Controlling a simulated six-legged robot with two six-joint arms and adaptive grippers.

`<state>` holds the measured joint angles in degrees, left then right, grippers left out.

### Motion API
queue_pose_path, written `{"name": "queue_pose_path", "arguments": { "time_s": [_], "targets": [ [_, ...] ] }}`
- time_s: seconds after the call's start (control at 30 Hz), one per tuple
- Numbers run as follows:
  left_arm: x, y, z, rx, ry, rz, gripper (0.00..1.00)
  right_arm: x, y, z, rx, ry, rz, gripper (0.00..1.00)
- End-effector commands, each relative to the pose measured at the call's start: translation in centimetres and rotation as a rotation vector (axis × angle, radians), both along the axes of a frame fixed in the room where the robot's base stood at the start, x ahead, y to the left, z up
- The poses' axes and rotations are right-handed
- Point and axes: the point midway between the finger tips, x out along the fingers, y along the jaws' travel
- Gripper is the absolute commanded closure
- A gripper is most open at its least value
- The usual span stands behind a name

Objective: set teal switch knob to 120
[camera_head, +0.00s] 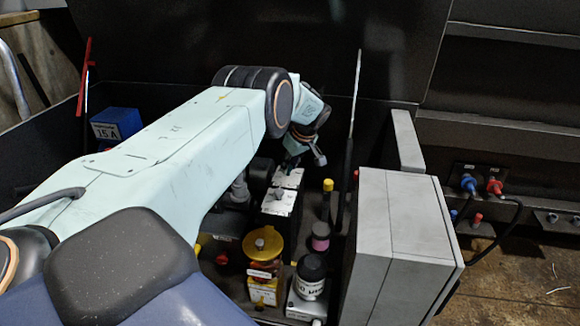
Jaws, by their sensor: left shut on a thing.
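My left gripper (303,150) reaches over the row of devices from the left, at the end of my pale arm. Its fingers point down above the back of a white-topped black box (289,178). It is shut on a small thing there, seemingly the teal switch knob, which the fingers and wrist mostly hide. I cannot read the knob's setting or any scale. My right gripper is not in view.
A yellow-capped device (263,245), a black-capped round one (311,269) and a pink-banded post (321,237) stand in front. A grey cabinet (403,245) stands right. A blue box (117,124) is at left.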

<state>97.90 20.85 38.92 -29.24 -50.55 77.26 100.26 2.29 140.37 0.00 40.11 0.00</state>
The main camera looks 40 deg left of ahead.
Motion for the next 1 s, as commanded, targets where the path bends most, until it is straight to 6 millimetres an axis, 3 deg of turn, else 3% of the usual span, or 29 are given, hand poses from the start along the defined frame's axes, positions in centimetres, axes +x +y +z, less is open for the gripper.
{"name": "queue_pose_path", "arguments": {
  "time_s": [0.43, 0.47, 0.5, 0.7, 1.0],
  "targets": [
    [0.18, 0.09, 0.24, 0.002, -0.006, 0.008, 1.00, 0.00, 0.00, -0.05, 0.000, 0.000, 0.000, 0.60],
    [0.18, 0.09, 0.24, 0.002, -0.006, 0.008, 0.72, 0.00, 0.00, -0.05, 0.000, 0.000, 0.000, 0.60],
    [0.16, 0.08, 0.24, 0.002, -0.005, 0.007, 0.68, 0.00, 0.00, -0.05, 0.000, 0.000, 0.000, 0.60],
    [0.09, 0.05, 0.13, 0.001, -0.003, 0.007, 0.52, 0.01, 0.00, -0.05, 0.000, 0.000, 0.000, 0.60],
    [0.04, -0.01, 0.14, 0.000, -0.001, 0.007, 0.52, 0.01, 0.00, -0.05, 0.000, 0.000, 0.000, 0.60]
  ]
}}
